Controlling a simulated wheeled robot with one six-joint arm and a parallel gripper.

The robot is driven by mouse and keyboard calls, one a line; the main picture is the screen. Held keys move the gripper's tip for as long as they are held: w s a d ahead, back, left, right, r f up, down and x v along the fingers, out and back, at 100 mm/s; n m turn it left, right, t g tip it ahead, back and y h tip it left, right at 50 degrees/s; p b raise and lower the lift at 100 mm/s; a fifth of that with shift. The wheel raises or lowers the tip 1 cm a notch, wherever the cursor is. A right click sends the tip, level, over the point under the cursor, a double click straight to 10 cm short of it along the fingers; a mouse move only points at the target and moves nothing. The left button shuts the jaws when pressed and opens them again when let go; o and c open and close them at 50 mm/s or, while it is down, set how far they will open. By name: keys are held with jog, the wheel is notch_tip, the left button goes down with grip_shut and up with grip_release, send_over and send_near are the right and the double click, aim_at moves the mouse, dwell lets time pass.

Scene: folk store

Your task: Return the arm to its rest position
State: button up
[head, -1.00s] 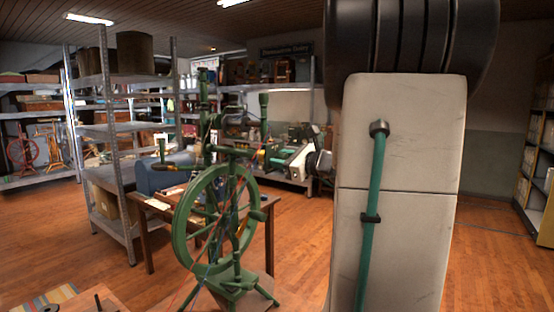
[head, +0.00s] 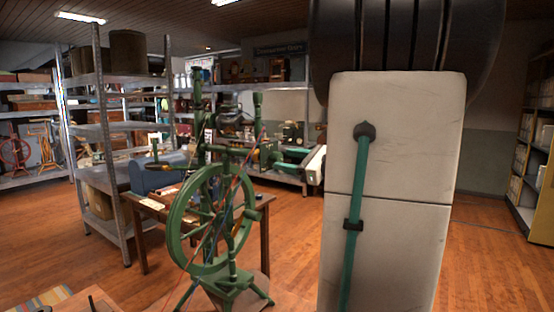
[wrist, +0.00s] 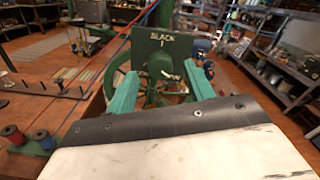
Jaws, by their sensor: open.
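My gripper (wrist: 160,72) shows in the wrist view with its two green fingers spread apart and nothing between them. In the head view, a large pale link of my arm fills the right centre. The end of my arm, with a green finger, partly shows left of this link; the rest is hidden behind it.
A green spinning wheel (head: 212,215) stands front centre, with a wooden table (head: 265,215) behind it. Metal shelves (head: 107,125) stand at left, and a bookcase (head: 537,185) at far right. Red (wrist: 12,134) and blue (wrist: 40,138) spools sit left of my gripper. Floor at right is clear.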

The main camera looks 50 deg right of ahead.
jog(key=shift+s, duration=0.95)
